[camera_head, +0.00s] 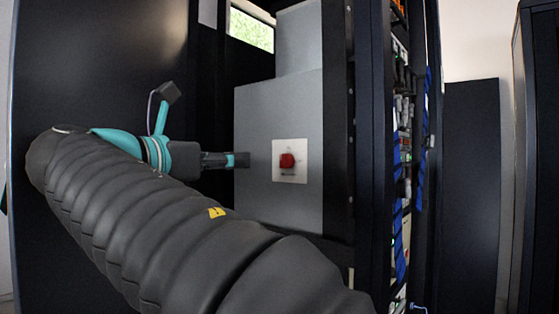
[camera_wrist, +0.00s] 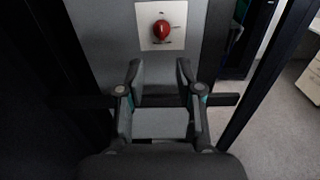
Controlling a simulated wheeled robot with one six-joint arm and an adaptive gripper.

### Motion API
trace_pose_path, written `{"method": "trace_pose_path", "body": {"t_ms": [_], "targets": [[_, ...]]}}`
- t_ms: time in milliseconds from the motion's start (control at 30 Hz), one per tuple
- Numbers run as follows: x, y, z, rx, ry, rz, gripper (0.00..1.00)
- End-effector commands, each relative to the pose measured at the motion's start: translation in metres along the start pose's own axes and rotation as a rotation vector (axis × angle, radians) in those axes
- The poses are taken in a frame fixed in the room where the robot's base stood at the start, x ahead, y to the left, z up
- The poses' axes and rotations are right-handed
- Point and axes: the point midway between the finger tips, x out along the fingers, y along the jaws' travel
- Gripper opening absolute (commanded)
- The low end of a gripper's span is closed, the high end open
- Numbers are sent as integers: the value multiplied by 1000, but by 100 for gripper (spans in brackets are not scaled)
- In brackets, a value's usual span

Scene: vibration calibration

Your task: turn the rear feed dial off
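The feed dial is a red knob (camera_head: 287,160) on a white square plate (camera_head: 290,175), fixed to the front of a grey box (camera_head: 255,110). In the wrist view the red knob (camera_wrist: 161,29) sits on its white plate (camera_wrist: 177,41) at top centre, ahead of the fingertips. My gripper (camera_head: 245,160) points at the box from the left, just left of the plate in the head view. In the wrist view my gripper (camera_wrist: 160,75) has its two fingers apart with nothing between them, and it does not touch the knob. The marks around the dial are too small to read.
A dark rack post (camera_head: 337,120) stands right of the box, and a rack with blue cables (camera_head: 400,220) stands beyond it. A dark panel (camera_head: 100,70) is at the left. In the wrist view a white drawer unit (camera_wrist: 310,80) and grey floor (camera_wrist: 275,135) show at the right.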

Motion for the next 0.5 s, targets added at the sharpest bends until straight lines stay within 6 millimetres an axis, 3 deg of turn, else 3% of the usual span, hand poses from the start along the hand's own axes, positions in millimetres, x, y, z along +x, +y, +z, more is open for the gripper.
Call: {"method": "trace_pose_path", "body": {"t_ms": [167, 500], "targets": [[20, -3, -1, 0, 1, -15, 35], [83, -6, -1, 0, 1, -21, 35]]}}
